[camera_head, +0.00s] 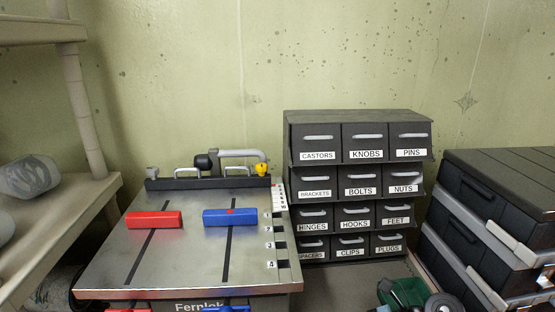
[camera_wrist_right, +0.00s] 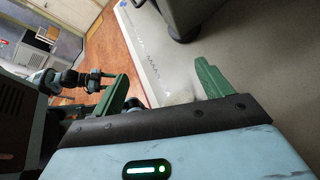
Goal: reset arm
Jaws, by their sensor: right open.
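My right gripper (camera_wrist_right: 162,80) shows in the right wrist view. Its two green fingers stand wide apart with nothing between them. Behind the gap are pale floor and a white strip with a dark zigzag line. I cannot make out my left gripper in either view. A green and dark round-ended shape sits at the bottom right edge of the head view, and I cannot tell whether it is part of my arm.
A metal-topped bench (camera_head: 185,255) bears a red block (camera_head: 154,220) and a blue block (camera_head: 230,217). A labelled drawer cabinet (camera_head: 358,115) stands right of it. Stacked dark cases (camera_head: 500,175) are at far right. A beige shelf (camera_head: 60,215) is at left.

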